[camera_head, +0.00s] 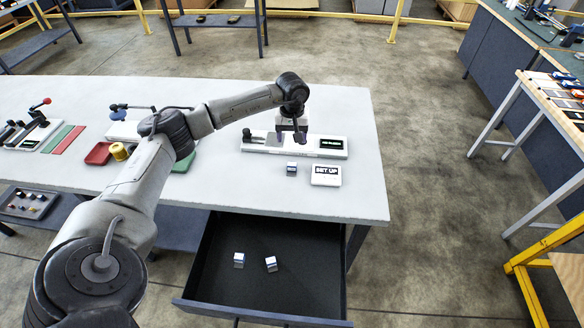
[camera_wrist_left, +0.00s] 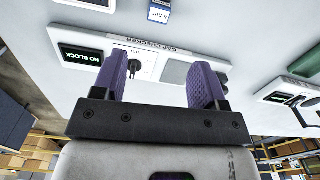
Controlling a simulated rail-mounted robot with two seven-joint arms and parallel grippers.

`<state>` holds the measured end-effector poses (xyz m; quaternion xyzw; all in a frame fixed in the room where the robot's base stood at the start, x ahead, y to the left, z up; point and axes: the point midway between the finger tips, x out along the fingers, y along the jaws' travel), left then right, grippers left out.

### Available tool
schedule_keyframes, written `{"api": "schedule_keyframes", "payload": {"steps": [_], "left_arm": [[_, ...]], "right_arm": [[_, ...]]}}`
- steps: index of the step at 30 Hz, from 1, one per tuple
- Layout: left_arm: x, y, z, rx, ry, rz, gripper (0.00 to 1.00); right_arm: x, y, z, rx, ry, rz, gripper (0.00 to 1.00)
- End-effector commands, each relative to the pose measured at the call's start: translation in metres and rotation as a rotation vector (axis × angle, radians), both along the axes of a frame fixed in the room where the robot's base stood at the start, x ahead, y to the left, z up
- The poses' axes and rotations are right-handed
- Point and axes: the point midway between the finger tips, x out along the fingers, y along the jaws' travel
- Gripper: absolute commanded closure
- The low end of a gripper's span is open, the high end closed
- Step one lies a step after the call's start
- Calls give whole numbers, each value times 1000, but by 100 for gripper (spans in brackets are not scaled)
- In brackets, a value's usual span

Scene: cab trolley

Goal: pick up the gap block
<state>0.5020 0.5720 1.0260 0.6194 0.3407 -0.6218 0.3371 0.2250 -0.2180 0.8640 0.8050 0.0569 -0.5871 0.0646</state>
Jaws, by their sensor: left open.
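A small blue-and-white gap block (camera_head: 291,169) stands on the white table, in front of the gap checker and left of the SET UP sign. In the left wrist view the block (camera_wrist_left: 160,11) is cut by the top edge and reads "6 mm". Two similar blocks (camera_head: 239,259) (camera_head: 271,264) lie in the open drawer. My left gripper (camera_head: 291,138) is open and empty, its purple fingers over the gap checker (camera_head: 262,147), behind the block. In the left wrist view the gripper (camera_wrist_left: 162,80) shows the fingers apart. My right gripper is out of view.
The checker's display (camera_wrist_left: 81,55) reads "NO BLOCK". The SET UP sign (camera_head: 326,175) stands right of the block. The black drawer (camera_head: 215,285) is pulled out below the table's front edge.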

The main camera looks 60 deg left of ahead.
Motion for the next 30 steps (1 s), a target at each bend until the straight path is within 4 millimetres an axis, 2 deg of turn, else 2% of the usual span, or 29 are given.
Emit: {"api": "schedule_keyframes", "payload": {"steps": [5,12,18,30], "left_arm": [[0,-1,-10,-3,0,-74,34],[0,-1,-51,-3,0,-81,34],[1,-1,-77,-4,-3,-79,34],[0,-1,-95,-3,-4,-79,34]], "right_arm": [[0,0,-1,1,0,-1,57],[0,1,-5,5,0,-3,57],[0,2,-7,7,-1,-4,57],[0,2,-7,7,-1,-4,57]]}}
